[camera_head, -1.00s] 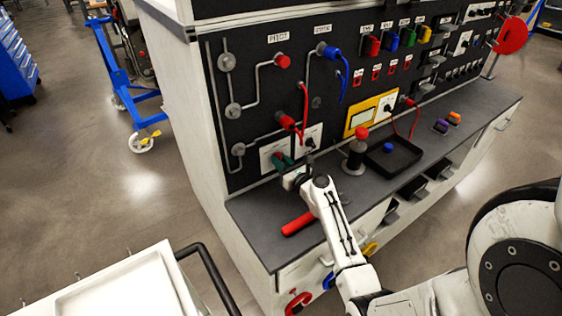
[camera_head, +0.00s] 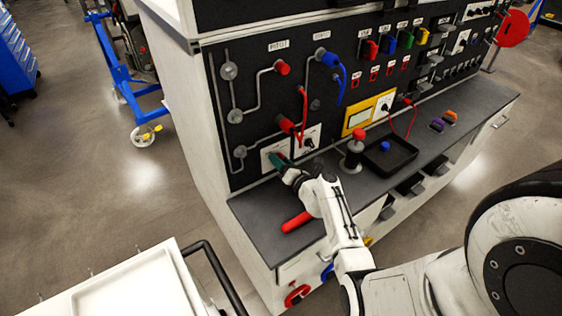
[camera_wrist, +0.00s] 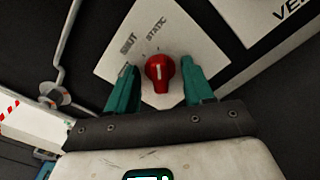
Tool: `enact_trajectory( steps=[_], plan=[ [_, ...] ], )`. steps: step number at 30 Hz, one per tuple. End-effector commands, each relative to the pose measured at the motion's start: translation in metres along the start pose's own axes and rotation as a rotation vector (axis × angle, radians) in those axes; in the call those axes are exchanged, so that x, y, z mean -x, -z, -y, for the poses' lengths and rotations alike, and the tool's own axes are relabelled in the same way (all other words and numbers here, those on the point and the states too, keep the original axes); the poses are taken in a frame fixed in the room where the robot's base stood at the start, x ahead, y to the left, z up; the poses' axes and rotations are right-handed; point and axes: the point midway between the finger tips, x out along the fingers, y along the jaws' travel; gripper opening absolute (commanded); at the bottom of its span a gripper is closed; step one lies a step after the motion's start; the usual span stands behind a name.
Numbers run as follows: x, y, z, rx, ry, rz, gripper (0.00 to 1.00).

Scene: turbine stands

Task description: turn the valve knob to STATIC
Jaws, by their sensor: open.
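The red valve knob (camera_wrist: 160,72) sits on a white plate (camera_wrist: 190,38) with the printed words SHUT and STATIC above it in the wrist view. A pale mark on the knob points up in that view, roughly towards the STATIC side. My gripper (camera_wrist: 158,80) is open, with one green finger on each side of the knob and small gaps visible. How deep the fingers reach around it is hard to tell. In the head view my gripper (camera_head: 279,160) is at the lower left of the black panel and hides the knob.
A red-handled item (camera_head: 297,222) lies on the grey bench top just below my arm. A stand with a red cap (camera_head: 358,134) and a black tray (camera_head: 391,156) are to the right. Red hoses (camera_head: 303,108) hang above my gripper. A white cart (camera_head: 130,285) stands at lower left.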

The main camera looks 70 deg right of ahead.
Motion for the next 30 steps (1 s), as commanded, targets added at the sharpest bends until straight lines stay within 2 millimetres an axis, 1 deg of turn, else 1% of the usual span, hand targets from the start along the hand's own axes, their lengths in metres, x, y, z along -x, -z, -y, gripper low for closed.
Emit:
enact_trajectory(
  steps=[3, 6, 14, 30],
  plan=[
    [0.000, 0.000, 0.000, 0.001, 0.000, 0.000, 0.52],
    [0.000, 0.000, 0.000, 0.001, 0.000, 0.000, 0.60],
    [0.001, 0.000, 0.000, 0.001, 0.001, -0.001, 0.60],
    [0.039, 0.000, 0.000, 0.001, 0.001, -0.001, 0.60]
  ],
)
